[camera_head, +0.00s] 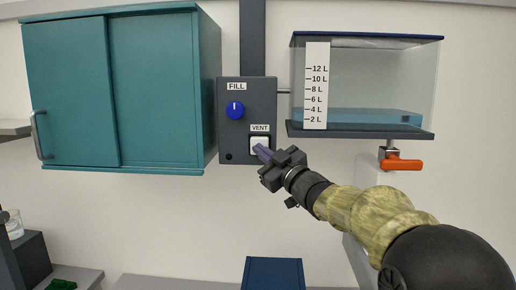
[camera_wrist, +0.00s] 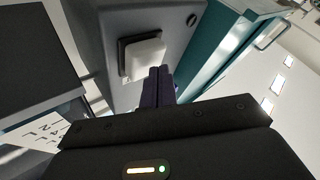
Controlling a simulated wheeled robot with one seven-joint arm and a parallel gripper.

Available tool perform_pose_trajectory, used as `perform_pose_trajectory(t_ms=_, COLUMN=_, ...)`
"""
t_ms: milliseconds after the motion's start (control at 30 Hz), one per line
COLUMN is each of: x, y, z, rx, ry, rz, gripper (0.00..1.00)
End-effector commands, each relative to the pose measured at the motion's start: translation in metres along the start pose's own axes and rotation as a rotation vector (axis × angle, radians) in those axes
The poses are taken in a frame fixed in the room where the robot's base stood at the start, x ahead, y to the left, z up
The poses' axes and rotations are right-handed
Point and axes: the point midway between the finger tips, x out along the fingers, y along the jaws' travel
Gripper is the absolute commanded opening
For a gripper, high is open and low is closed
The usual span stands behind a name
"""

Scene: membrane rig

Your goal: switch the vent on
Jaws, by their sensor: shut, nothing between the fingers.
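The vent switch (camera_head: 259,145) is a white rocker on the dark grey control panel (camera_head: 231,132), under a VENT label. It also shows in the wrist view as a white block in a dark frame (camera_wrist: 143,58). My gripper (camera_head: 261,152) is shut and empty, its purple fingertips at the lower part of the switch. In the wrist view the fingertips (camera_wrist: 160,72) are right by the lower edge of the white rocker. I cannot tell whether they touch it. The fingers hide part of the switch in the head view.
A blue FILL knob (camera_head: 235,111) sits above the switch. A clear tank (camera_head: 375,85) with shallow blue water and a litre scale is at right, with an orange valve handle (camera_head: 401,165) below. A teal cabinet (camera_head: 115,85) stands close at left. A blue box (camera_head: 273,274) is below.

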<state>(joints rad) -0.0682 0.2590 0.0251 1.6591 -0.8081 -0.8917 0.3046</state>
Motion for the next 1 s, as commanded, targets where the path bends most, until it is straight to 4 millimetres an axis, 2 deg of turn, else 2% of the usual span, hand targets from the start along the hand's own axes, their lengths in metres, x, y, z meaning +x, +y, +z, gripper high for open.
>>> perform_pose_trajectory(t_ms=367, x=0.0063, y=0.0050, z=0.0043, rx=0.000, ry=0.000, rz=0.000, gripper=0.00)
perform_pose_trajectory(t_ms=1000, x=0.0002, y=0.0006, z=0.0009, rx=0.000, ry=-0.001, rz=0.001, gripper=0.00)
